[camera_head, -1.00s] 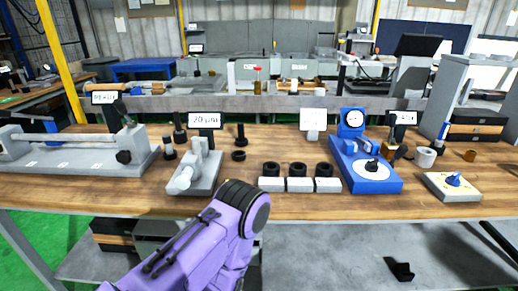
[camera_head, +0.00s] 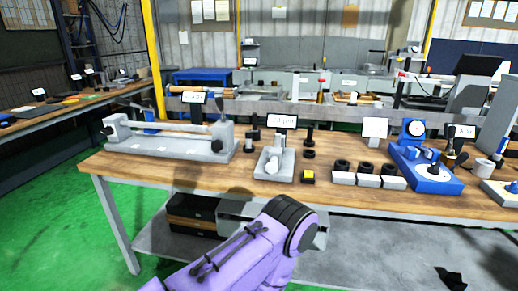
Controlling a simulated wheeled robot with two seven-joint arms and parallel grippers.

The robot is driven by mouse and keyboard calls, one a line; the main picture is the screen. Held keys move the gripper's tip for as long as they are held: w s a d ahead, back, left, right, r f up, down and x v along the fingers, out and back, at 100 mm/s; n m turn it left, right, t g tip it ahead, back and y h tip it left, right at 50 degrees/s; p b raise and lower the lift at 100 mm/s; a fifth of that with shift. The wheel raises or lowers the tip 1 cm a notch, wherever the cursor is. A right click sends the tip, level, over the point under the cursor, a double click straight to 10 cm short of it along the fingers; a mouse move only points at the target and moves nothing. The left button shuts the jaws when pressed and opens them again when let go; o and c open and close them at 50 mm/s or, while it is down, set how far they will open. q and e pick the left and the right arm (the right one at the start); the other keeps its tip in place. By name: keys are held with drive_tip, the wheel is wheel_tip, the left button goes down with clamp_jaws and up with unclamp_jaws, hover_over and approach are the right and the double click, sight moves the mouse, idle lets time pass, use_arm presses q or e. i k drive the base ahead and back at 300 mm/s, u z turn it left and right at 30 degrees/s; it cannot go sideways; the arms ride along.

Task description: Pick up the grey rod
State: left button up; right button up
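A long, thin grey rod (camera_head: 172,127) lies level between the two end posts of a grey bench fixture (camera_head: 150,146) on the left part of the wooden table. I cannot tell whether this rod is loose or part of the fixture. A purple arm link of mine reaches up from the bottom middle, in front of the table edge. Neither of my grippers shows, so their state is hidden.
The wooden table (camera_head: 400,196) also bears a smaller grey fixture (camera_head: 274,162), a yellow-topped block (camera_head: 308,176), black rings on white blocks (camera_head: 368,181) and a blue gauge stand (camera_head: 425,170). Green floor (camera_head: 60,215) is open at left. A side bench (camera_head: 60,107) stands farther left.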

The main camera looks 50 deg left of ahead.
sight(277, 136)
drive_tip(key=u, duration=0.75)
drive_tip(key=i, duration=0.35)
